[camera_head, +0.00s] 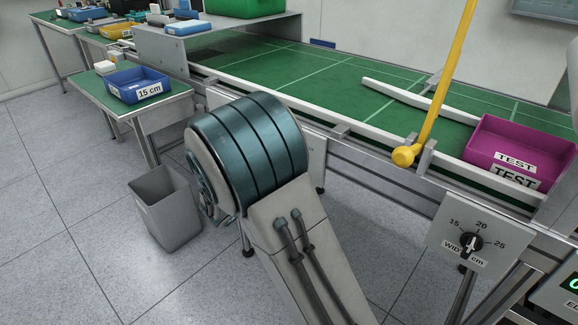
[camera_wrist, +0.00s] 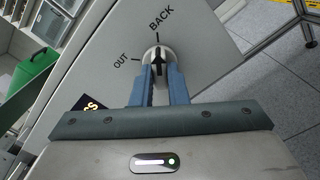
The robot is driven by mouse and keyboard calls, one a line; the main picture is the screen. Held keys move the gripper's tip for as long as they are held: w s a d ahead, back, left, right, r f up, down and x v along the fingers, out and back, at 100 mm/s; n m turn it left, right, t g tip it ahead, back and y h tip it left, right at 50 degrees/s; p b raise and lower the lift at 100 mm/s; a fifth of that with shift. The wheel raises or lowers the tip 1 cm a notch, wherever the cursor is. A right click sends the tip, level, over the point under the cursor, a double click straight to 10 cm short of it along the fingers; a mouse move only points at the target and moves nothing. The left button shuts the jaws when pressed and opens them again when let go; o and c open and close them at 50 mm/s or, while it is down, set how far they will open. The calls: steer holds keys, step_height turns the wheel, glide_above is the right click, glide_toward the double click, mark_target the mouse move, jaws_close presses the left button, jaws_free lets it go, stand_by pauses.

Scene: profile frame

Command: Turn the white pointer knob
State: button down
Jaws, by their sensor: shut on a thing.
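In the wrist view, a white knob (camera_wrist: 149,53) sits on a light grey panel, between the printed words OUT and BACK. A dark mark or gap runs down its middle toward my fingers. My gripper (camera_wrist: 158,70) has its two blue fingers at the knob, one on each side, and is shut on it. The fingertips cover the lower part of the knob, so its exact pointing direction is hard to tell. In the head view my arm reaches away over the floor; my gripper and this knob are hidden there.
A different, black pointer knob (camera_head: 471,244) is on a width plate marked 15, 20, 25 at the right. A green conveyor belt (camera_head: 310,75) carries a magenta TEST bin (camera_head: 480,150). A yellow pole (camera_head: 447,80) rises beside it. A grey waste bin (camera_head: 165,215) stands on the floor.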

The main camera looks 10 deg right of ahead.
steer(key=shift+a+f, duration=0.1)
steer(key=shift+a, duration=0.2)
steer(key=c, duration=1.4)
jaws_free()
steer(key=shift+a, duration=0.15)
steer(key=shift+c, duration=0.2)
steer(key=p+v, duration=0.2)
steer(key=v, duration=1.1)
steer(key=shift+s, duration=0.3)
steer(key=shift+a, duration=0.1)
